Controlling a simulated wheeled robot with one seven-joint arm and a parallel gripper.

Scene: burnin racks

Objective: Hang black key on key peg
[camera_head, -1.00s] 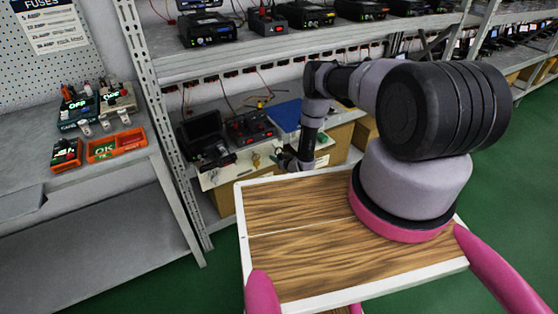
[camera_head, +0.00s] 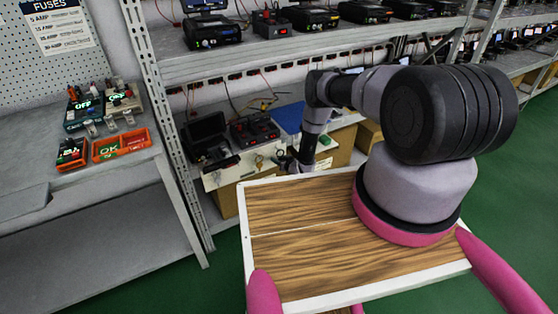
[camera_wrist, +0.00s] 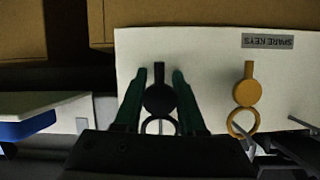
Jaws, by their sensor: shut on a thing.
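The black key (camera_wrist: 160,98) is between the two dark green fingers of my gripper (camera_wrist: 159,75) in the wrist view. The gripper is shut on it, with the ring of the key toward the palm. Behind it is a white key board (camera_wrist: 205,65) with an upside-down "SPARE KEYS" label (camera_wrist: 268,41). A thin peg (camera_wrist: 298,122) shows near the board's lower right edge; part of it is cut off. In the head view my gripper (camera_head: 286,161) is small and dark beside the white board (camera_head: 216,180), and the black key cannot be made out there.
A brass key (camera_wrist: 245,94) hangs beside the black key, to its right in the wrist view. A blue bin (camera_wrist: 25,128) is at the left there.

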